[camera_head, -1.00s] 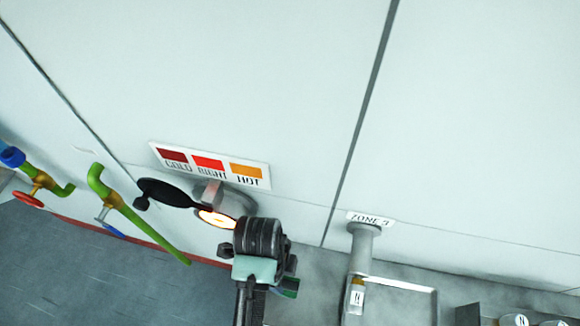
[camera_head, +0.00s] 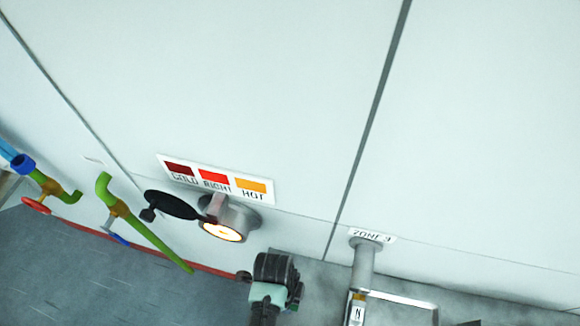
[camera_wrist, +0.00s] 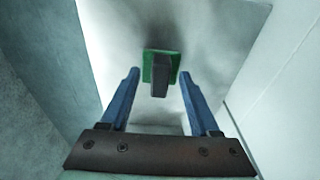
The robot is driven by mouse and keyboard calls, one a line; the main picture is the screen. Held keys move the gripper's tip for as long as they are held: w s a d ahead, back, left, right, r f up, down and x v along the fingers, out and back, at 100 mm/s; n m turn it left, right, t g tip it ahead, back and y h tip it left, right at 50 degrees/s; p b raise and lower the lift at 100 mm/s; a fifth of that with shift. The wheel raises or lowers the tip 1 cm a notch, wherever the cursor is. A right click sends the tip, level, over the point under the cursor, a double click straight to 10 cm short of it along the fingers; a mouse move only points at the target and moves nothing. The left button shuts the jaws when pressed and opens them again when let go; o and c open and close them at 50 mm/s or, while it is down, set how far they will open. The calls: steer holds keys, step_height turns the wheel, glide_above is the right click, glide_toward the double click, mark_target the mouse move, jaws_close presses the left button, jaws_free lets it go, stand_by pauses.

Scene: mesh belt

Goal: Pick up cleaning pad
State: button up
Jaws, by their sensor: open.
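The cleaning pad appears in the wrist view as a green pad with a dark grey block-shaped grip (camera_wrist: 160,82) on it. It rests on a pale grey metal surface (camera_wrist: 215,30). My gripper (camera_wrist: 159,74) is open, with its two blue fingers reaching toward the pad, one on each side of the grip in the picture. Nothing is held between them. I cannot tell how far the fingertips are above the pad.
A wall carries a COLD/RIGHT/HOT sign (camera_head: 216,180) above a glowing round port (camera_head: 222,232) with a black cover. Green pipes with valves (camera_head: 140,225) stand at left. A grey post (camera_head: 363,265) under a ZONE sign stands right of my arm. A pale wall (camera_wrist: 280,90) borders the surface.

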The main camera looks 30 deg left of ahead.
jaws_close()
steer(key=shift+r, duration=0.1)
stand_by(0.3)
